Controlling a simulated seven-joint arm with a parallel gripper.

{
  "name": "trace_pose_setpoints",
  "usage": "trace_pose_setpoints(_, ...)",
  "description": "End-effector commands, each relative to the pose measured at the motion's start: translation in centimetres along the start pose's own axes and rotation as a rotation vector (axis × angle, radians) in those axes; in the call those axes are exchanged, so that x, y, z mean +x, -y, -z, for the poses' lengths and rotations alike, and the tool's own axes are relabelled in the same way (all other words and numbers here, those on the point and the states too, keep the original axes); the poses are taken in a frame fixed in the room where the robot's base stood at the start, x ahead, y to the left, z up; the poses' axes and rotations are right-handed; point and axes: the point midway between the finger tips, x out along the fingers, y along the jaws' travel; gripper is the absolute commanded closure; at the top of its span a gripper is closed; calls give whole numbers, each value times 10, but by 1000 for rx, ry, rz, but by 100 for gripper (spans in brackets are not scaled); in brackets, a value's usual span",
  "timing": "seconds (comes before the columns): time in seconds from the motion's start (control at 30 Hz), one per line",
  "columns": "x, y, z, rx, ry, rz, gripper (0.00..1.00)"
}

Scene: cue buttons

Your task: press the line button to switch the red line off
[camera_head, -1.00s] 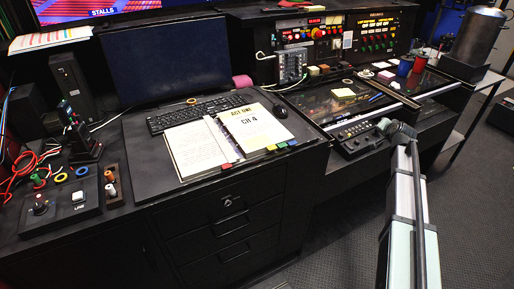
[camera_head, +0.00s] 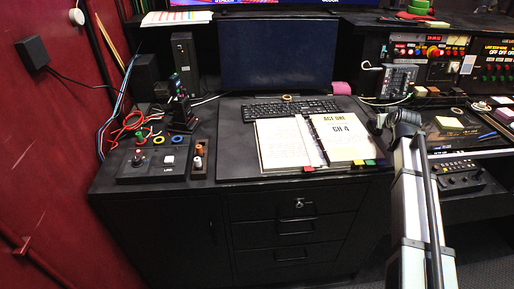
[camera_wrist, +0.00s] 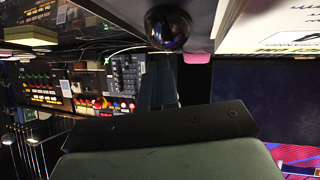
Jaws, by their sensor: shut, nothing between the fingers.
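A black control box (camera_head: 143,172) sits at the left end of the desk in the head view. A white square button (camera_head: 168,160) is on it above a small label that seems to read LINE. A round knob (camera_head: 138,157) stands left of the button. In the head view my arm's end (camera_head: 402,122) is right of the open script book, far from the box; the fingertips are hard to make out there. I cannot pick out a lit red line.
A rack with white and orange plugs (camera_head: 198,158) stands right beside the box. Red cables (camera_head: 128,124) lie behind it; a red wall (camera_head: 45,150) bounds the left.

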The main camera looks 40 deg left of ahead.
Motion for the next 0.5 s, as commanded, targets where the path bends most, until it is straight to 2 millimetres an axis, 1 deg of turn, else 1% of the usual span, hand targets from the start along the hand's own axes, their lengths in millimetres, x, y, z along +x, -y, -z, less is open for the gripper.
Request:
trace_pose_setpoints(0.03, 0, 20, 9, -48, -2, 14, 100)
trace_pose_setpoints(0.27, -7, 105, 40, -280, -9, 68, 100)
trace_pose_setpoints(0.5, -23, 194, 66, -520, -18, 118, 100)
